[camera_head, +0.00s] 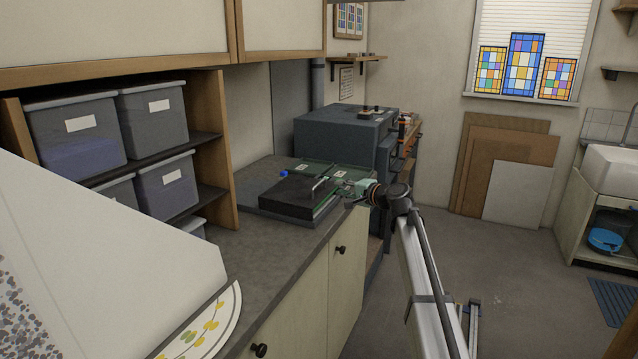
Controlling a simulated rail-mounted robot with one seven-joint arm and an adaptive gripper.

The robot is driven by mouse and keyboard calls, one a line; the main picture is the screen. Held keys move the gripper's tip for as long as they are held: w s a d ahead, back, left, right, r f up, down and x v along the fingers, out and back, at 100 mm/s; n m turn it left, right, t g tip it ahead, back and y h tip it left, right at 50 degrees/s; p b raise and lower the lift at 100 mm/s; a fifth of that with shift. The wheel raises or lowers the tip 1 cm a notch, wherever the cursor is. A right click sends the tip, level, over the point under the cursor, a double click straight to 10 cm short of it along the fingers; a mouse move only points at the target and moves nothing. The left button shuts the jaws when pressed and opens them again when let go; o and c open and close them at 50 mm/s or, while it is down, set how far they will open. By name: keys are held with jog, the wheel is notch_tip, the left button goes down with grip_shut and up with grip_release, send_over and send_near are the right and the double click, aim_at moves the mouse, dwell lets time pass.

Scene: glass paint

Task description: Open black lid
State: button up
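The black lid (288,198) lies flat on a low dark base on the grey counter and looks closed. A thin light handle (318,185) rises at its right side. My gripper (342,186) is at the end of my arm, close to the handle and the lid's right edge. It is small in this view, and I cannot tell whether its fingers touch the handle or whether they are open or shut. A green surface with small white labels (312,170) shows behind the lid. A small blue thing (284,173) is near the lid's back left corner.
The grey counter (255,237) has free room in front of the lid. A dark blue-grey box-shaped unit (345,135) stands behind it. Shelves with grey bins (75,130) are at the left. A white panel (100,235) fills the lower left. Open floor (510,280) lies to the right.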

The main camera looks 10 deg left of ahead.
aim_at(319, 183)
jog(key=p+x, duration=0.2)
jog(key=x, duration=0.9)
jog(key=shift+w+a+f, duration=0.1)
jog(key=shift+w+a, duration=0.15)
jog(key=shift+w, duration=0.05)
jog(key=shift+c, duration=0.4)
grip_shut()
